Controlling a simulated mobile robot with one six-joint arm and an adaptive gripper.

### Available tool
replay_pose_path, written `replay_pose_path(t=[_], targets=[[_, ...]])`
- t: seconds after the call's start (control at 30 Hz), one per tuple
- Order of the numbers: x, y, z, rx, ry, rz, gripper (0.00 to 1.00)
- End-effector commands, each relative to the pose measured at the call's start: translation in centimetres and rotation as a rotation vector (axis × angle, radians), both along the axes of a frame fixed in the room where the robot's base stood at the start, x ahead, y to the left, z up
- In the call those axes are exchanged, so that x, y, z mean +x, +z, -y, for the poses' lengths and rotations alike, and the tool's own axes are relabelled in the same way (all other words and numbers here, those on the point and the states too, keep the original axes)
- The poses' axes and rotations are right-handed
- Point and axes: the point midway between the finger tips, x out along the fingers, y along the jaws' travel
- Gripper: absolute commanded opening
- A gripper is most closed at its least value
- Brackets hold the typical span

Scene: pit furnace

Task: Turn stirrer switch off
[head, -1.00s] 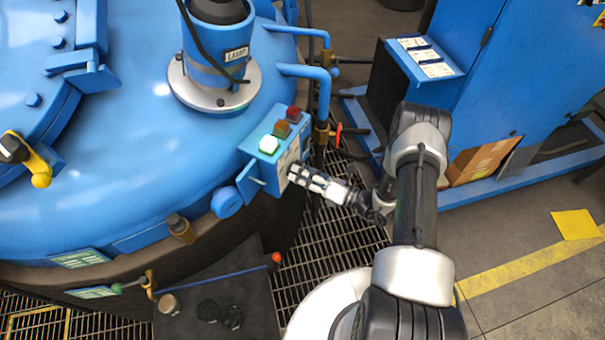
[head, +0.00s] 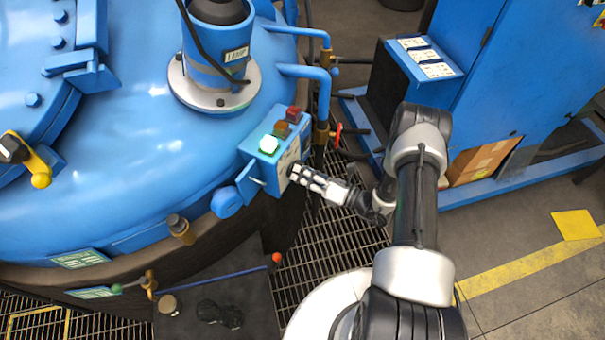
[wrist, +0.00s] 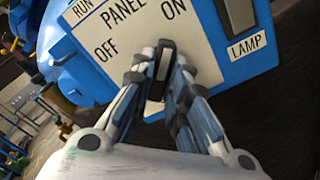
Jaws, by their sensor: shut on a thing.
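My gripper (head: 296,173) reaches the front face of the blue control box (head: 272,158) on the side of the big blue vessel. In the wrist view, my gripper (wrist: 160,82) is shut on a dark switch knob (wrist: 164,64) with a pale stripe. The knob stands nearly upright in that picture, between the words OFF on the left and ON on the upper right. No stirrer label shows. The fingers hide the knob's sides and base.
Blue pipes (head: 322,85) and a red-handled valve (head: 338,134) are close behind. A blue cabinet (head: 490,70) stands right. Grating (head: 330,250) lies below.

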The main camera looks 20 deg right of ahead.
Motion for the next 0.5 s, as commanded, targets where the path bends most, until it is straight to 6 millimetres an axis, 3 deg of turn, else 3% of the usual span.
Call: replay_pose_path(t=[0.5], targets=[[-0.01, -0.12, -0.02, -0.218, 0.001, 0.227, 0.00]])
